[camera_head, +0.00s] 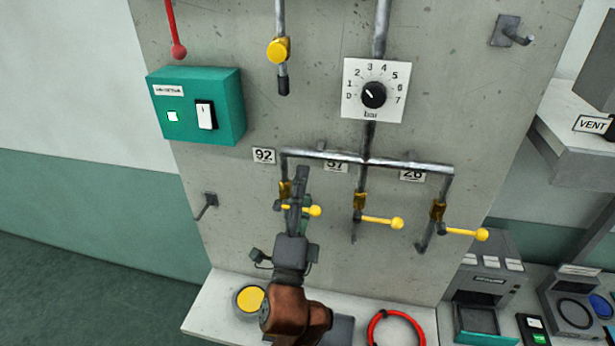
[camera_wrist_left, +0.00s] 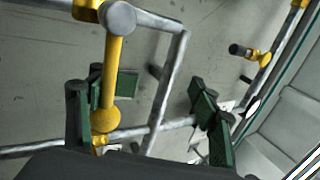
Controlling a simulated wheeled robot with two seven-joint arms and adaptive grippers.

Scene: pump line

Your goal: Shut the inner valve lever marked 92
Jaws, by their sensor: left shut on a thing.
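The yellow lever (camera_head: 315,211) of the valve under the plate marked 92 (camera_head: 264,156) points right across its vertical pipe, with a ball at its end. My left gripper (camera_head: 298,203) is in front of it, hiding the middle of the lever and part of the valve. In the left wrist view the yellow lever (camera_wrist_left: 113,70) and its ball are beside the left green finger of my left gripper (camera_wrist_left: 163,98), which is shut on the lever; the exact contact is hard to see. My right gripper is not in view.
Levers marked 57 (camera_head: 383,221) and 26 (camera_head: 467,232) stand to the right, also crossing their pipes. A grey hook (camera_head: 206,205) is to the left. A shelf below carries a yellow button (camera_head: 250,298) and a red ring (camera_head: 396,314). A dial (camera_head: 374,94) is above.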

